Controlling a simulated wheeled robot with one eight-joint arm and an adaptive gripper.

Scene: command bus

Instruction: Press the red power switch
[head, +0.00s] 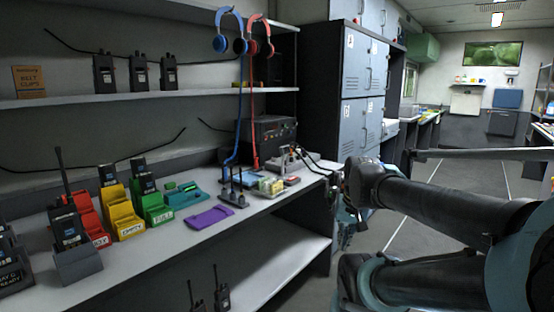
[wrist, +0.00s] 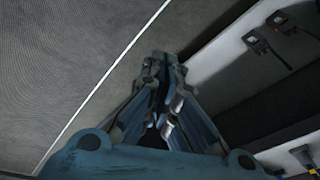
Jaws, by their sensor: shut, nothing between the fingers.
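No red power switch can be made out for certain. A dark equipment box (head: 270,136) with a front panel stands at the back right of the bench, and small details on its panel are too small to tell. My gripper (head: 334,188) is at the right end of the bench in the head view, apart from the box and in front of it to the right. In the wrist view my gripper (wrist: 163,65) is shut and empty, with its fingertips together over the floor beside a pale shelf edge.
The bench (head: 160,245) holds red, yellow (head: 122,216) and green trays with radios, a purple piece (head: 209,218) and small items. Blue (head: 228,32) and red (head: 260,38) headphones hang above, their cords running down. Grey lockers (head: 360,65) stand behind my gripper.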

